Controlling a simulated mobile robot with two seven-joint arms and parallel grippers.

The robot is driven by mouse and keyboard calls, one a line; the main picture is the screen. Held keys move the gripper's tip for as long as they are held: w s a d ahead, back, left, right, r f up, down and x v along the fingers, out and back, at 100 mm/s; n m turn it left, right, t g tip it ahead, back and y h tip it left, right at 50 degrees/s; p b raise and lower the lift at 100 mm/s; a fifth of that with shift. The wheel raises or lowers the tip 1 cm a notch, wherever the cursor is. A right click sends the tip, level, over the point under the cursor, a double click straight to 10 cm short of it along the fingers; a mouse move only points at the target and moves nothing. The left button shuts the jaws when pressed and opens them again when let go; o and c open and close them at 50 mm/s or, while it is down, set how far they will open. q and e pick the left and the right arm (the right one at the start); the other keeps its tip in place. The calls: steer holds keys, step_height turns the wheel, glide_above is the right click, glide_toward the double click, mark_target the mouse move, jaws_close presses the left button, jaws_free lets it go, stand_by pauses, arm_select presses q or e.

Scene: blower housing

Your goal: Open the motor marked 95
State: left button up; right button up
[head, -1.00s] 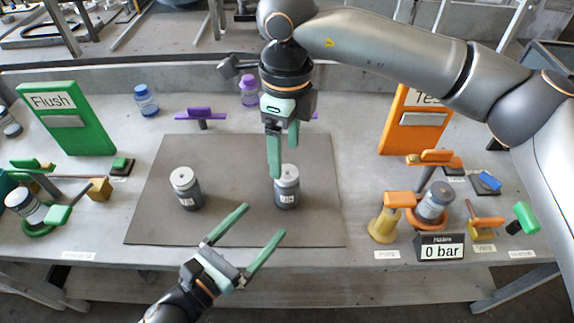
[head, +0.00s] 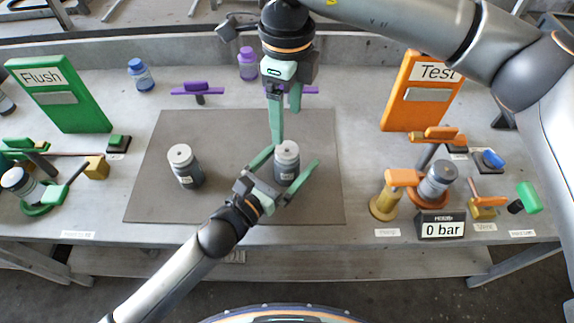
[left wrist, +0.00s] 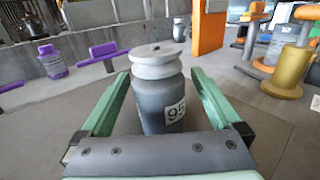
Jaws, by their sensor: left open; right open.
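The motor marked 95 (left wrist: 162,90) is a dark grey jar with a pale cap, its label readable in the left wrist view. It stands upright on the dark mat (head: 235,205), and the head view shows the same motor (head: 287,165). My left gripper (head: 295,157) is open, with one finger on each side of this motor; I cannot tell whether they touch it. My right gripper (head: 286,124) is open and points down just above and behind the cap. A second, similar motor (head: 185,167) stands to the left on the mat, its label unreadable.
A green Flush panel (head: 60,95) stands at left, an orange Test panel (head: 418,90) at right. Fixtures crowd both sides, including a 0 bar display (head: 442,229). A purple clamp (head: 197,90) stands behind the mat. The mat's front left is clear apart from my arm.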

arm_select(q)
steer(key=shift+x, duration=0.9)
jaws_close()
stand_by(0.4)
